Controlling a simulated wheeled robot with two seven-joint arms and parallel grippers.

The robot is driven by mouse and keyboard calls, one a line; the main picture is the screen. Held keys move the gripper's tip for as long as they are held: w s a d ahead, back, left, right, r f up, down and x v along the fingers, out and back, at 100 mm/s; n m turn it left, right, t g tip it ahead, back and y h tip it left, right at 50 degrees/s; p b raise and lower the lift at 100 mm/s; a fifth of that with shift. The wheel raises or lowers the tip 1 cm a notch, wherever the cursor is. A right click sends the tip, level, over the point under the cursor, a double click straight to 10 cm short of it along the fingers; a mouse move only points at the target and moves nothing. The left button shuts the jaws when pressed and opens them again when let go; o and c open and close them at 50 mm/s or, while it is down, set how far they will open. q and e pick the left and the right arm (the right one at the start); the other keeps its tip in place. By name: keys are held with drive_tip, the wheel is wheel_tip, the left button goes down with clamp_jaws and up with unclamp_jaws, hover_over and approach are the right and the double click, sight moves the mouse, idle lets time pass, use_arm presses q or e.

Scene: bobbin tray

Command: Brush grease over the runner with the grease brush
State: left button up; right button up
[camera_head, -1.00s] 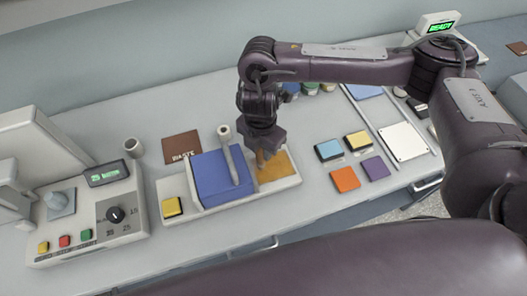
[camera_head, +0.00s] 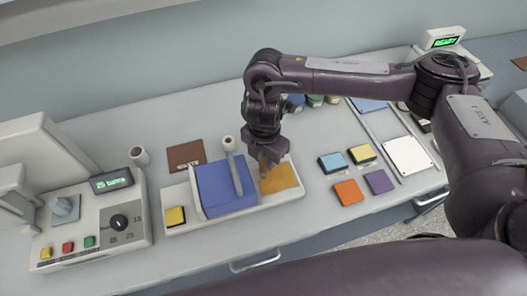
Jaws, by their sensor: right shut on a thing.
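My right gripper (camera_head: 267,152) points down over the right end of a white tray (camera_head: 238,213). It is shut on a small brownish tool, seemingly the grease brush (camera_head: 264,166), mostly hidden by the fingers. The brush's lower end is at the tan-orange patch (camera_head: 283,181) in the tray; I cannot tell if it touches. Beside it in the tray is a blue block (camera_head: 212,190) with a pale rod (camera_head: 235,172) leaning across it, with a round end at the top. I cannot tell for sure which thing is the runner. My left gripper is not in view.
At left stands a machine panel (camera_head: 95,245) with a dial, coloured buttons and a lit green display. A yellow block (camera_head: 175,216) sits at the tray's left end. A brown waste mat (camera_head: 186,156) lies behind. Coloured blocks and a white plate (camera_head: 407,155) are at right.

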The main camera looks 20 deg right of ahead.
drive_tip(key=shift+s+f+p, duration=0.1)
drive_tip(key=shift+s+p, duration=0.95)
drive_tip(key=shift+s, duration=1.2)
drive_tip(key=shift+w+d+b, duration=0.1)
drive_tip(key=shift+w+b, duration=0.2)
drive_tip(key=shift+w, duration=0.7)
drive_tip(key=shift+w+b, duration=0.35)
drive_tip(key=shift+w, duration=0.85)
drive_tip(key=shift+w, duration=0.1)
drive_tip(key=shift+w, duration=0.7)
drive_tip(key=shift+s+p, duration=1.7)
drive_tip(key=shift+s, duration=1.3)
